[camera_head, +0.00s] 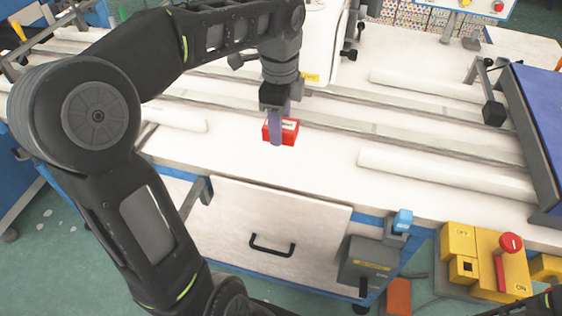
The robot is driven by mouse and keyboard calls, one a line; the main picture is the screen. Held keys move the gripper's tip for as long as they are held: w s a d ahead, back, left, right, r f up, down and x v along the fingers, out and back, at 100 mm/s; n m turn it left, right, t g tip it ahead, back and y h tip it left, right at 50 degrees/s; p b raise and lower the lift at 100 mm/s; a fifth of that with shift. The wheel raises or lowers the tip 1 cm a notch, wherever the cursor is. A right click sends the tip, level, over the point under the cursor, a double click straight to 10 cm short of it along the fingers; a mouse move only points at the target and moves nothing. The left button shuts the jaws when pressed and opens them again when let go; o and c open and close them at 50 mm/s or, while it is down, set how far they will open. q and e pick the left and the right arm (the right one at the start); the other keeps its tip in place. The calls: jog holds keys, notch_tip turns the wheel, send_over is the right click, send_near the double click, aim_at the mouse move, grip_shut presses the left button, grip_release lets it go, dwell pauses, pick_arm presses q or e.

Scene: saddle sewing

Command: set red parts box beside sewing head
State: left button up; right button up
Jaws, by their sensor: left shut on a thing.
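The red parts box (292,138) is a small red box with a pale label on top, at the white table near its front edge. My left gripper (276,128) comes down on it from above and is shut on it, its finger covering part of the box. I cannot tell whether the box touches the table. The sewing head (325,45) is the white machine body just behind, at the top middle, partly hidden by my left arm.
White rolls (445,172) and metal rails (400,142) run across the table. A blue panel (540,120) stands at the right. A yellow control box with a red button (511,243) is at the lower right. Bare white tabletop lies right of the box.

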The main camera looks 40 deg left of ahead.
pick_arm(q)
send_over(280, 166)
jog(key=shift+f, duration=3.2)
jog(key=shift+f, duration=1.85)
jog(key=shift+f, duration=0.2)
jog(key=o, duration=1.4)
jog(key=shift+r, duration=0.15)
notch_tip(280, 166, up, 12)
jog(key=shift+r, duration=0.1)
